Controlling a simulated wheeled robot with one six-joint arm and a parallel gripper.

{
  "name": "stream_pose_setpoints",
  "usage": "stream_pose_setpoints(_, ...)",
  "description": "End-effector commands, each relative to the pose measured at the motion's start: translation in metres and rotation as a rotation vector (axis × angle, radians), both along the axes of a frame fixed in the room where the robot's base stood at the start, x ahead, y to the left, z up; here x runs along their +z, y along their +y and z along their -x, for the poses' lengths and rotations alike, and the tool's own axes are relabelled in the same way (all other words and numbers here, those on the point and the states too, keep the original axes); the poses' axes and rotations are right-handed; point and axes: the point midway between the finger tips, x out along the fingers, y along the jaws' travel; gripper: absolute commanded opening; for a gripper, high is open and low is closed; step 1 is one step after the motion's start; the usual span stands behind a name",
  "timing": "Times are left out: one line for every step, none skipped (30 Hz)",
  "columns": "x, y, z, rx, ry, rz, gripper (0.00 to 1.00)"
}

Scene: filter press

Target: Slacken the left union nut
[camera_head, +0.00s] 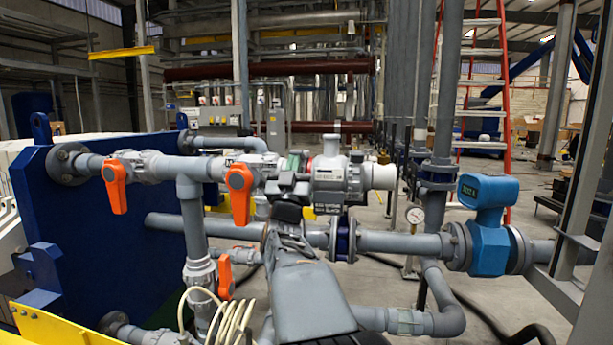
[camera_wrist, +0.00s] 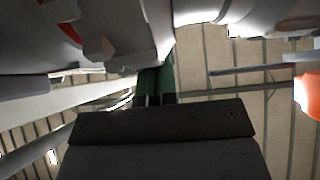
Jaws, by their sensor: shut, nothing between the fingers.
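A grey pipe line with orange-handled valves (camera_head: 240,190) runs to a white-grey valve body (camera_head: 330,172). My gripper (camera_head: 294,162) is at the line between the middle orange handle and this body. Its green fingers are shut and empty. In the wrist view my gripper (camera_wrist: 155,78) points up into the gap between a ribbed grey fitting (camera_wrist: 110,45) on the left and a pale fitting (camera_wrist: 215,10) on the right. The left union nut cannot be told apart clearly; my wrist hides part of the joint there. Contact with the fittings cannot be told.
A blue plate (camera_head: 90,215) stands at the left with another orange handle (camera_head: 115,185) in front of it. Below the line run a lower pipe (camera_head: 400,243), a blue flow meter (camera_head: 488,225) and a gauge (camera_head: 415,214). Cream hoses (camera_head: 235,320) loop beside my arm.

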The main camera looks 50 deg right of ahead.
Motion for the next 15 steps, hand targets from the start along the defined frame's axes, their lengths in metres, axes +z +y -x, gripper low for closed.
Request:
stream_pose_setpoints(0.003,0.006,0.005,-0.001,-0.018,0.022,0.00)
stream_pose_setpoints(-0.001,0.008,0.006,-0.001,-0.019,0.022,0.00)
stream_pose_setpoints(-0.007,0.011,0.007,0.000,-0.020,0.022,0.00)
stream_pose_setpoints(-0.011,0.013,0.009,0.002,-0.020,0.020,0.00)
stream_pose_setpoints(-0.016,0.015,0.009,0.003,-0.020,0.018,0.00)
stream_pose_setpoints(-0.021,0.018,0.011,0.004,-0.018,0.016,0.00)
stream_pose_setpoints(-0.025,0.020,0.012,0.004,-0.018,0.016,0.00)
stream_pose_setpoints(-0.029,0.022,0.013,0.004,-0.016,0.016,0.00)
stream_pose_setpoints(-0.034,0.025,0.014,0.006,-0.016,0.015,0.00)
stream_pose_setpoints(-0.038,0.028,0.015,0.006,-0.016,0.014,0.00)
stream_pose_setpoints(-0.041,0.030,0.016,0.007,-0.017,0.014,0.00)
stream_pose_setpoints(-0.046,0.032,0.018,0.007,-0.017,0.013,0.00)
stream_pose_setpoints(-0.049,0.034,0.019,0.006,-0.015,0.013,0.00)
stream_pose_setpoints(-0.051,0.036,0.020,0.006,-0.015,0.012,0.00)
stream_pose_setpoints(-0.054,0.038,0.021,0.006,-0.014,0.011,0.00)
